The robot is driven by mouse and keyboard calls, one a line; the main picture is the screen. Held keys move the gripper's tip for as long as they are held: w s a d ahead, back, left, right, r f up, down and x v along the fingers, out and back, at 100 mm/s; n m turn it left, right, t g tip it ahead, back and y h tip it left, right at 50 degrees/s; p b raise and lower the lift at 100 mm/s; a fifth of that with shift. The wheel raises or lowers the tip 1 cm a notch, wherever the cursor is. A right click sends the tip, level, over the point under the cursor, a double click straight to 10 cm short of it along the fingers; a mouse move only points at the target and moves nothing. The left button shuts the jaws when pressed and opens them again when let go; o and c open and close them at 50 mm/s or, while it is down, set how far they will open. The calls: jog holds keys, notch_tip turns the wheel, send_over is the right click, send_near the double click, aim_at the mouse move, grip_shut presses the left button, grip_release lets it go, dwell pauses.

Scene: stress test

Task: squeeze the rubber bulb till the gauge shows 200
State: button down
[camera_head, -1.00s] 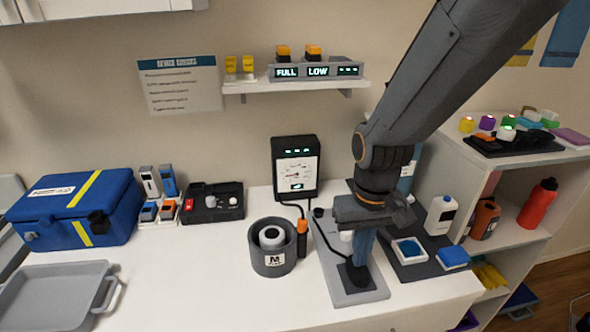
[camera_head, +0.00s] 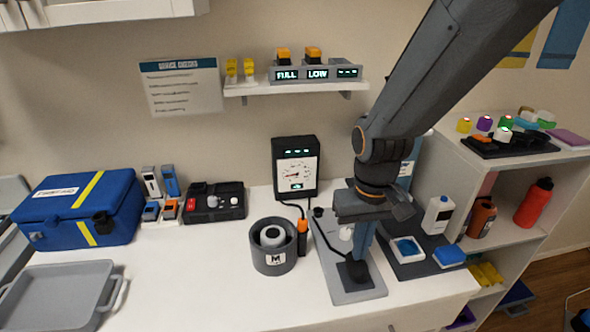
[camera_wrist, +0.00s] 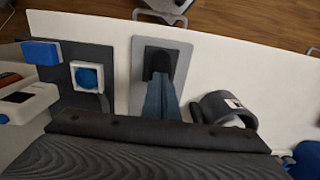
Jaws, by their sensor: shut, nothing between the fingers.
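My gripper (camera_head: 358,258) points down with its blue-grey fingers shut together. A thin dark hose joins the bulb to the plate's far left corner.
A dark grey cup (camera_head: 272,259) stands left of the plate, with an orange-topped probe (camera_head: 302,234) beside it. A dark mat with a white-framed blue pad (camera_head: 407,249) and a blue block (camera_head: 450,256) lies at right.

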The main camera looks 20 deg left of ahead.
jog(key=shift+f+b, duration=0.5)
jog(key=shift+f, duration=0.6)
jog(key=shift+r+p, duration=1.15)
jog(key=shift+r, duration=0.05)
jog(key=shift+f, duration=0.2)
jog(key=shift+f+b, duration=0.55)
jog(key=shift+f, duration=0.45)
jog(key=shift+r+p, duration=1.05)
jog(key=shift+r, duration=0.15)
jog(key=shift+f, duration=0.15)
